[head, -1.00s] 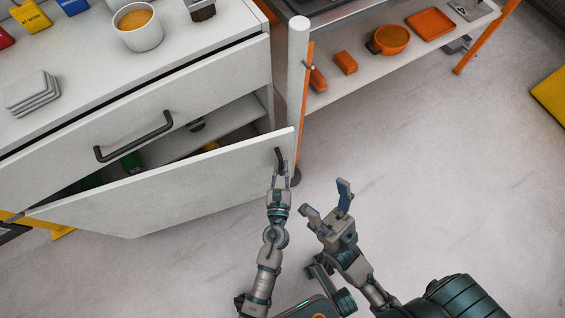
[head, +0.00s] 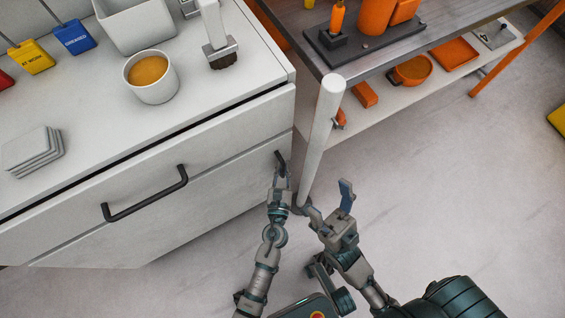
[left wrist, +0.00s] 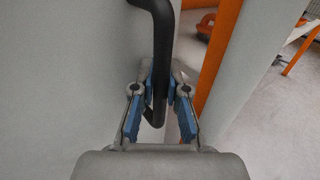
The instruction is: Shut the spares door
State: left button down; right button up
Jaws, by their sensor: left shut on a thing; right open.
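The spares door (head: 215,200) is the white lower front panel of the cabinet in the head view. It looks flush or nearly flush with the cabinet front, and no interior shows. Its dark handle (head: 281,159) is at the panel's right end. My left gripper (head: 281,172) is shut on this handle. In the left wrist view the blue finger pads (left wrist: 159,100) stand on both sides of the dark bar of the handle (left wrist: 162,50). My right gripper (head: 330,202) is open and empty over the floor, right of the left one.
A drawer with a dark handle (head: 146,195) is above the door. On the cabinet top stand a cup (head: 151,88), a stack of white coasters (head: 32,150) and a brush (head: 217,45). A white post (head: 322,130) and an orange-framed bench stand close right.

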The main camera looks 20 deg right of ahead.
pick_arm(q)
jog(key=shift+w+a+r, duration=0.15)
jog(key=shift+w+r, duration=0.05)
jog(key=shift+w, duration=0.1)
jog(key=c, duration=1.2)
grip_release()
jog(key=shift+w, duration=0.15)
jog(key=shift+f, duration=0.1)
jog(key=v, duration=1.2)
jog(key=shift+f, duration=0.1)
